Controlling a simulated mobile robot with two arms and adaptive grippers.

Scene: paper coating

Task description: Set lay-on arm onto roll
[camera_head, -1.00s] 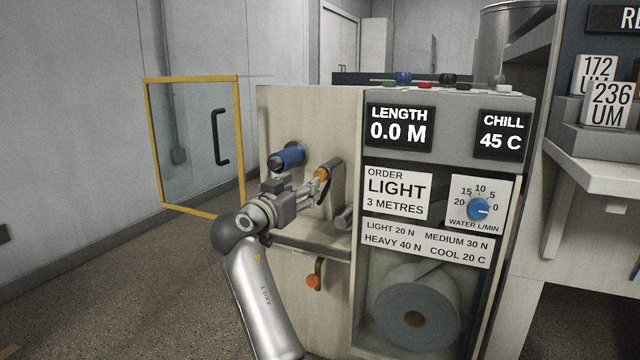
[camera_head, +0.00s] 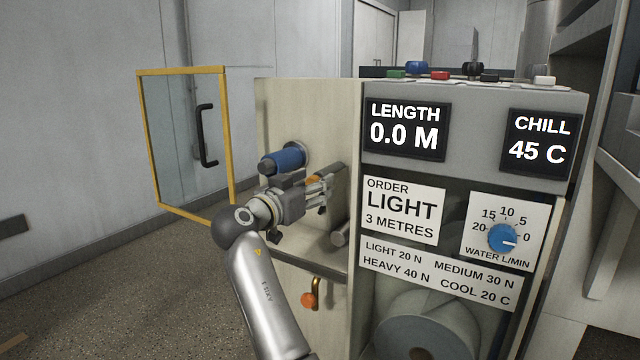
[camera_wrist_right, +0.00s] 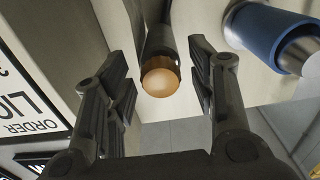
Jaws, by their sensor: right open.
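A dark arm with an orange round knob (camera_wrist_right: 160,78), seemingly the lay-on arm, shows in the right wrist view. The dark arm (camera_head: 333,173) also shows on the machine's side panel in the head view, where my gripper mostly hides its knob. My right gripper (camera_wrist_right: 162,72) is open, one finger on each side of the knob, with gaps visible; it also shows in the head view (camera_head: 318,190). A blue roll (camera_head: 288,158) on a metal core sits just above my gripper; it is at the upper right in the wrist view (camera_wrist_right: 268,35). My left gripper is out of view.
A second orange knob (camera_head: 309,299) on a brass lever sits lower on the side panel. A bare metal roller end (camera_head: 341,236) is below the gripper. A large paper roll (camera_head: 425,335) sits in the front bay. A yellow-framed glass door (camera_head: 180,145) stands open at left.

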